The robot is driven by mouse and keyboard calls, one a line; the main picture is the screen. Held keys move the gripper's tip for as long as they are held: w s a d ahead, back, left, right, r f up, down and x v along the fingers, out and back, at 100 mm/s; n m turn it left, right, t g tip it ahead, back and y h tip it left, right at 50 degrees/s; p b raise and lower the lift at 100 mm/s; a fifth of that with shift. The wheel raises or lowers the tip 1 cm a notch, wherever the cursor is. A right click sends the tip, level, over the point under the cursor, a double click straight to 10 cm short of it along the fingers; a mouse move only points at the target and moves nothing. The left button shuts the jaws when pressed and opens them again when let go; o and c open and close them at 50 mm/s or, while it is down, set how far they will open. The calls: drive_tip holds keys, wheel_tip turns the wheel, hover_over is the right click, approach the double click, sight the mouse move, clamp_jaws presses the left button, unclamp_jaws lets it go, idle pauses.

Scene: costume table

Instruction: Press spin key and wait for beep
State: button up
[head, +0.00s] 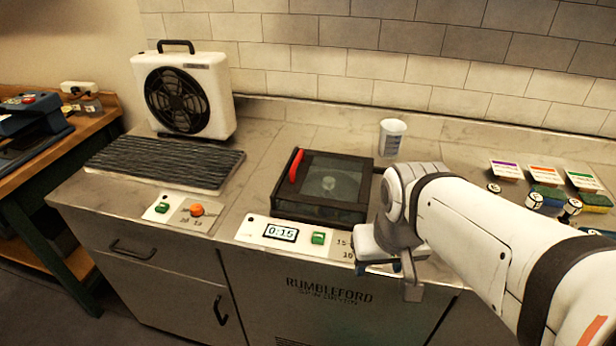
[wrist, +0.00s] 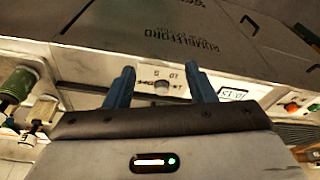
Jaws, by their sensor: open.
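The spin dryer's dark-framed glass lid (head: 330,178) is down in the counter, with a red handle (head: 296,166) at its left. Its front panel carries a display (head: 281,232) reading 0:15 and a green key (head: 319,238) just right of it. My gripper (head: 393,268) is at the panel's right end, right of the green key and apart from it. The display (wrist: 233,93) lies beyond the right finger; I cannot make out the green key there.
A fan (head: 183,94) and dark ribbed rack (head: 163,162) stand left, with a second panel holding another green key (head: 162,207) and an orange knob (head: 197,209). A white cup (head: 392,138) stands behind my arm. Small bottles and sponges (head: 548,198) sit right.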

clamp_jaws()
idle(0.3)
idle(1.2)
